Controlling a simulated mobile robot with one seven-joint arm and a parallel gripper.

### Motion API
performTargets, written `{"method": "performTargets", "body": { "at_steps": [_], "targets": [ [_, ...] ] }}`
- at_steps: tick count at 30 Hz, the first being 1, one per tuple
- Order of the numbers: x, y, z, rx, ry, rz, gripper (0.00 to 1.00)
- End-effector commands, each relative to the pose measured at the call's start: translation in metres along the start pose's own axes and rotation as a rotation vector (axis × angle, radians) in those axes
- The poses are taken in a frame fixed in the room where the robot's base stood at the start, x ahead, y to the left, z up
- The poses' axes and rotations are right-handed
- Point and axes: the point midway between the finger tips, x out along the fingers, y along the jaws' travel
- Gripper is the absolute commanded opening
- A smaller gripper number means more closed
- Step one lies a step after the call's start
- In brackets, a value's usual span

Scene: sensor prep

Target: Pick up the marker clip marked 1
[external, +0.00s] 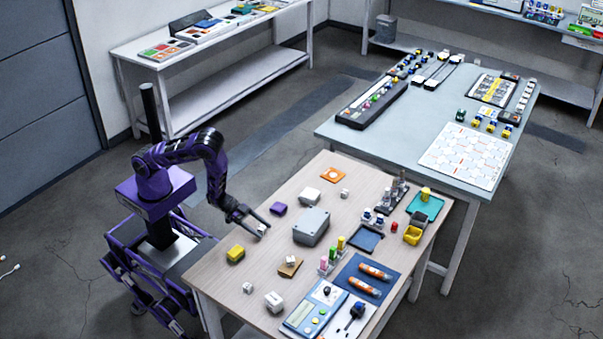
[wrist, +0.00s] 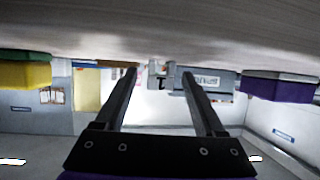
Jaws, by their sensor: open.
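A small pale grey clip (wrist: 160,82) with a dark mark like a 1 shows in the upside-down wrist view, between the ends of my fingers in the picture. In the external view a small whitish piece (external: 262,230) at my fingertips appears to be this clip; its mark is too small to read there. My gripper (external: 254,223) is open and low over the wooden table's near left part. In the wrist view its two dark fingers (wrist: 159,76) are spread with a gap between them. I cannot tell whether the clip is between the fingers or just beyond them.
A yellow block (external: 235,253) and a purple block (external: 279,209) lie to either side of my gripper. A grey box (external: 312,226) stands beyond. Other whitish pieces (external: 274,301) lie near the front edge. A tan piece (external: 290,266) lies nearby.

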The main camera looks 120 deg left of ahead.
Motion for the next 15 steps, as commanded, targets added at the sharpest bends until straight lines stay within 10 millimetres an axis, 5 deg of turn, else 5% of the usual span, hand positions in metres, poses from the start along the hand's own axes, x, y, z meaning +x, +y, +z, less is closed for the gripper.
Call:
{"method": "performTargets", "body": {
  "at_steps": [6, 15],
  "targets": [
    [0.0011, -0.0001, 0.0004, -0.001, -0.001, -0.001, 0.71],
    [0.0010, -0.0002, 0.0005, -0.001, -0.001, -0.001, 0.19]
  ]
}}
